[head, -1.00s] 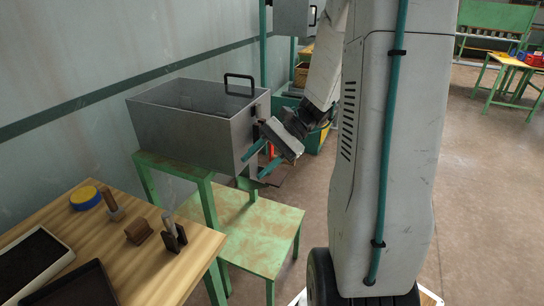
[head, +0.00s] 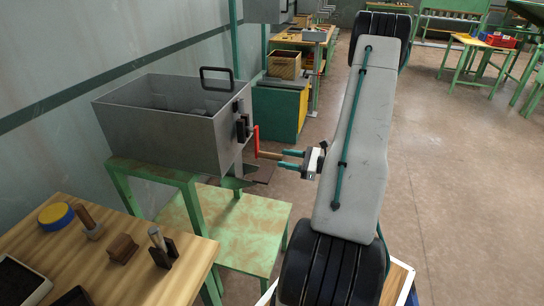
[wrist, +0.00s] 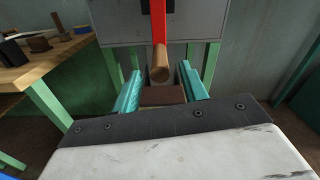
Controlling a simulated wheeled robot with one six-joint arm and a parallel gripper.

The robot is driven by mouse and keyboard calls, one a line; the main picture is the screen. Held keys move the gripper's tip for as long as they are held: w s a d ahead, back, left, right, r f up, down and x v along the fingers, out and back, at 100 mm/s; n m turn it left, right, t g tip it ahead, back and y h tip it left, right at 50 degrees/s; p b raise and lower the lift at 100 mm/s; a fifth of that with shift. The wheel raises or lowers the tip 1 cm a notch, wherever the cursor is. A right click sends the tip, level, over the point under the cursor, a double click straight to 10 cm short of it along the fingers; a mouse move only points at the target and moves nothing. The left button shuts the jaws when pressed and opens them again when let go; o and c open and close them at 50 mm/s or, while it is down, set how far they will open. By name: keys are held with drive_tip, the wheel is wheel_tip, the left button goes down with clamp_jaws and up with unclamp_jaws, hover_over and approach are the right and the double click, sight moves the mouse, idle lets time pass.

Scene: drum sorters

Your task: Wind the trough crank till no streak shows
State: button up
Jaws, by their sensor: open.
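The trough (head: 165,133) is an open grey metal box with a black handle on its rim, standing on a green frame. Dark lumps show inside it; I cannot make out a streak. Its crank has a red arm (head: 256,141) and a wooden grip (head: 270,155) pointing out from the trough's end wall. My gripper (head: 286,159) is open, just off the free end of the grip. In the wrist view the red arm (wrist: 158,28) and wooden grip (wrist: 160,65) lie ahead, roughly centred between the teal fingertips (wrist: 160,72). Nothing is held.
A wooden table (head: 150,255) at the near left carries a yellow-and-blue round tin (head: 56,215), wooden blocks and dark trays. Open floor (head: 440,170) lies to the right.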

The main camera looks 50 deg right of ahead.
sight(258, 154)
drive_tip(key=x, duration=0.5)
drive_tip(key=shift+w+a, duration=0.1)
clamp_jaws()
